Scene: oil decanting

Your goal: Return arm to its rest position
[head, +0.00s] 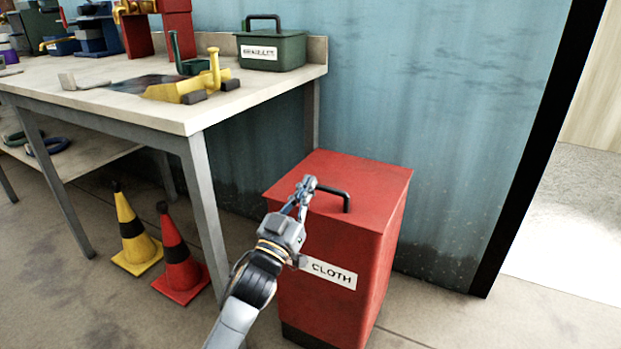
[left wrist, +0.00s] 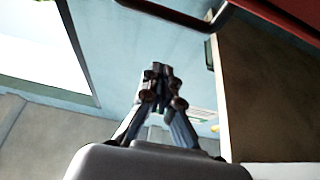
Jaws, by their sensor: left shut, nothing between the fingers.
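My left gripper (head: 306,184) is in front of the red bin labelled CLOTH (head: 346,225), with its fingertips close to the black handle (head: 334,191) on the lid. Its fingers are shut with nothing between them. The bin's lid looks closed. In the left wrist view the shut fingers (left wrist: 158,78) show in the middle. A dark bar like the handle (left wrist: 170,12) crosses the top of that view, with a gap between it and the fingertips. I cannot tell from the head view whether the fingers touch the handle. My right gripper is not in view.
A workbench (head: 150,100) stands at the left, with a green lidded box (head: 272,52) and a yellow tool (head: 190,88) on it. A yellow cone (head: 134,237) and a red cone (head: 178,259) stand below. The blue wall (head: 440,120) is behind the bin. A doorway opens at right.

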